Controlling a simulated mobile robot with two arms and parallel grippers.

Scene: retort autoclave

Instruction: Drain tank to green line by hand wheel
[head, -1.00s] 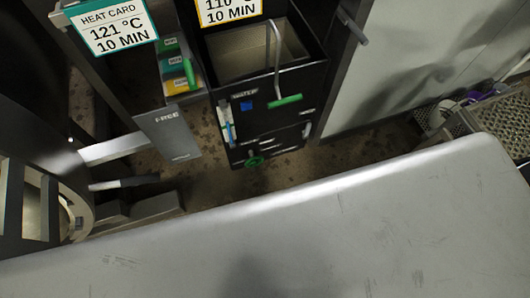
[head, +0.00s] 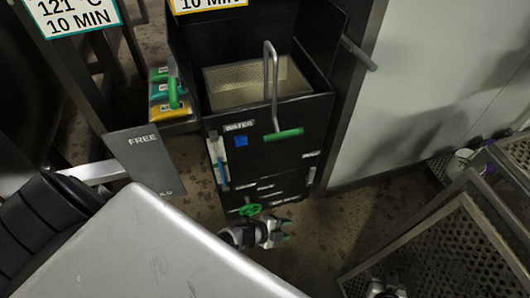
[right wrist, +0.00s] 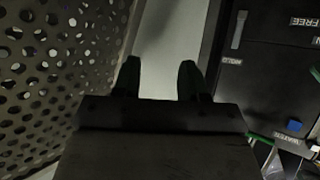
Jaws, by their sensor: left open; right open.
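The black tank (head: 266,155), labelled WATER, stands in the middle of the head view with an open top. The green hand wheel (head: 251,210) is low on its front. A pale gauge strip with blue (head: 218,158) runs up the tank's left front edge; I cannot make out a green line on it. My left gripper (head: 286,230) is open and empty, below and right of the wheel, apparently apart from it. My right gripper (head: 387,290) is at the bottom edge of the head view; in the right wrist view it (right wrist: 160,75) is open and empty.
A bent grey rod with a green grip (head: 284,134) hangs over the tank's front. Perforated metal baskets (head: 455,245) stand at the right. A grey FREE panel (head: 143,158) and coloured boxes (head: 168,92) are left of the tank. A smooth grey surface (head: 150,250) fills the lower left.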

